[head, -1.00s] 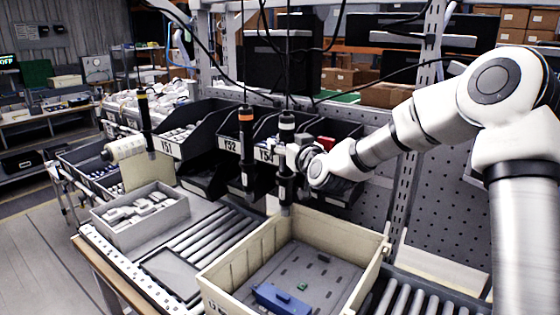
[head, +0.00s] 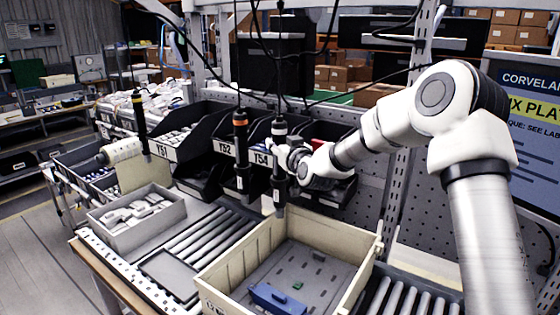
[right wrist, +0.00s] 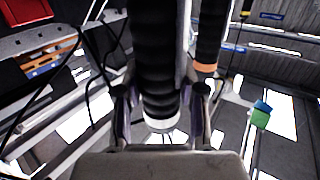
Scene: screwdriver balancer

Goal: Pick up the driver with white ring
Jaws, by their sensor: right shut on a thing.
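The driver with the white ring (head: 279,129) is black and hangs upright from a cable over the back edge of the beige tote. My right gripper (head: 281,160) comes in from the right and is shut on its body below the ring. In the right wrist view, the black driver (right wrist: 158,65) stands between the two fingers (right wrist: 160,105), with its white ring visible low in the picture. My left gripper is not in view.
The orange-ring driver (head: 240,135) hangs close on the left, and a yellow-ring driver (head: 140,112) farther left. Black bins (head: 205,178) stand behind. The beige tote (head: 222,270) holds a blue item (head: 277,298). A grey bin (head: 130,228) sits on the left.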

